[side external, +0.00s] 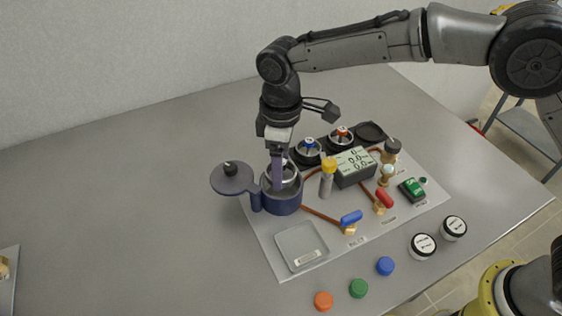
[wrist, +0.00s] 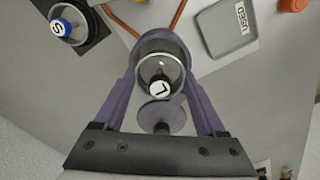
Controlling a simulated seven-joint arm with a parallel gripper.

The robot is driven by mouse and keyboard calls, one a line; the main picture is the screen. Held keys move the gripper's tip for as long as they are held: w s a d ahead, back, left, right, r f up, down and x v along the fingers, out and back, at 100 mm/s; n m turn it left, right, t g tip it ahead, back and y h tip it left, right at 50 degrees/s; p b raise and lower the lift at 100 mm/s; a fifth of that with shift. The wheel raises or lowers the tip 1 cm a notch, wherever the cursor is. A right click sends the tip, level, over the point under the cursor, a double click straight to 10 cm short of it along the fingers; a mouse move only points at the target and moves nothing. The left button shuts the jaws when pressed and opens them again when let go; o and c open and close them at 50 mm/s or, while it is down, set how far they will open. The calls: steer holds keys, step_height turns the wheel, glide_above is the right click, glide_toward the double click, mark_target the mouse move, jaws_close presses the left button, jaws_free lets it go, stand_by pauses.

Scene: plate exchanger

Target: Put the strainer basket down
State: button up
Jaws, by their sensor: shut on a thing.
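The strainer basket (side external: 291,177), a grey metal cup, sits at the mouth of the purple-blue housing (side external: 282,202) in the side view, its upper part showing above the rim. I cannot tell whether it touches the bottom. In the wrist view the basket (wrist: 152,63) has a dark knob with a white "L" cap. My gripper (side external: 278,172) points straight down and is shut on the basket; its purple fingers flank it in the wrist view (wrist: 160,68). The housing's round lid (side external: 232,178) is swung out to the left.
A blue-knobbed basket (side external: 308,152) and a red-knobbed basket (side external: 342,138) stand in black holders behind, beside an empty holder (side external: 371,132). A grey "USED" tray (side external: 301,246) lies in front. A yellow-topped post (side external: 327,180), display (side external: 354,167) and valves stand right.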

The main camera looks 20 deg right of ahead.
steer(key=shift+f, duration=0.4)
steer(key=o, duration=1.4)
steer(key=shift+c, duration=0.2)
steer(key=shift+r, duration=0.1)
step_height(320, 180, up, 12)
steer(key=s+d+r+m+t, duration=0.1)
steer(key=s+d+r, duration=0.15)
steer(key=d, duration=0.35)
steer(key=s+d+r+m, duration=0.1)
steer(key=d+r+m, duration=0.1)
steer(key=d+r, duration=0.25)
steer(key=s+d+m+t, duration=0.3)
steer(key=s+d+m, duration=0.2)
steer(key=s+d, duration=0.9)
steer(key=s+d+f+m+t, duration=0.1)
steer(key=s+d+f+m, duration=0.1)
steer(key=s+d+f, duration=0.3)
steer(key=s+f, duration=0.2)
steer(key=s, duration=0.1)
steer(key=shift+d+m+t, duration=0.25)
steer(key=shift+m+t, duration=0.05)
steer(key=shift+m, duration=0.1)
